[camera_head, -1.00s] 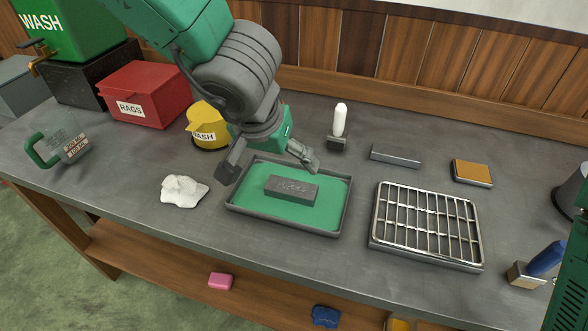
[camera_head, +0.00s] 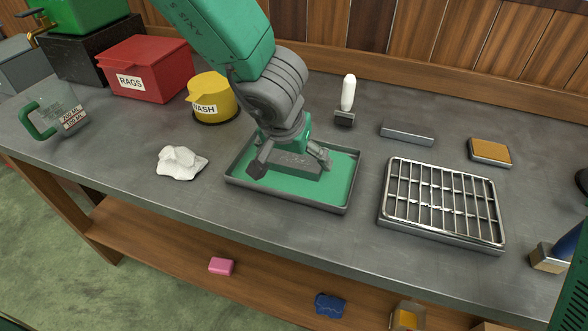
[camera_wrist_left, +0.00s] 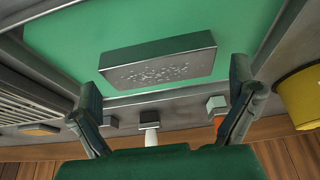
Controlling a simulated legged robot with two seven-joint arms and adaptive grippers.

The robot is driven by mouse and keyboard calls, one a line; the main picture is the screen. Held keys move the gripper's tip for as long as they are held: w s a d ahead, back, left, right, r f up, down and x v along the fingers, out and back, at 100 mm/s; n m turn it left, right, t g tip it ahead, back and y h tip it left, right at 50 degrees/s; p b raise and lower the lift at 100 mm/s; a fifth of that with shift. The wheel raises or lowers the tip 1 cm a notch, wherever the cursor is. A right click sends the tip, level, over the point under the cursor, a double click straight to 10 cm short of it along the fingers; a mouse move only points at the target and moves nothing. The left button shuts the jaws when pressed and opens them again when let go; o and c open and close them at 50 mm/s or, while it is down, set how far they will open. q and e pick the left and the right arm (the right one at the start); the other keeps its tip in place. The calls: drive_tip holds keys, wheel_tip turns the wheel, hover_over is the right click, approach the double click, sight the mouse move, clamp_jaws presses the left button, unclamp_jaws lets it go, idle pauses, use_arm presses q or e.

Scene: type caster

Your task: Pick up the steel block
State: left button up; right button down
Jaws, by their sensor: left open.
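The steel block (camera_head: 297,166) is a dark grey bar with raised marks on its top. It lies in a shallow grey tray (camera_head: 351,197) with a green floor. My left gripper (camera_head: 292,164) is over the tray, with its fingers spread near the two ends of the block. In the left wrist view the block (camera_wrist_left: 160,62) lies ahead of the open fingers (camera_wrist_left: 168,110), with nothing between them that I can see gripped. The arm hides part of the tray's back side in the head view. My right gripper is not in view.
A wire rack tray (camera_head: 441,203) stands right of the green tray, and a white crumpled rag (camera_head: 181,163) lies left. Behind are a yellow can (camera_head: 211,98), a white-handled stamp (camera_head: 347,97) and a grey bar (camera_head: 407,132). A red box (camera_head: 146,68) stands back left.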

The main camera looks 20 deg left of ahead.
use_arm(q)
drive_tip(key=shift+w+d+f, duration=0.2)
drive_tip(key=shift+w+f, duration=0.05)
drive_tip(key=shift+f, duration=0.2)
drive_tip(key=shift+w+d+f, duration=0.15)
drive_tip(key=shift+w+f, duration=0.05)
drive_tip(key=shift+f, duration=0.2)
drive_tip(key=shift+s+r, duration=0.1)
drive_tip(key=shift+r, duration=0.05)
drive_tip(key=shift+a, duration=0.4)
drive_tip(key=c, duration=1.4)
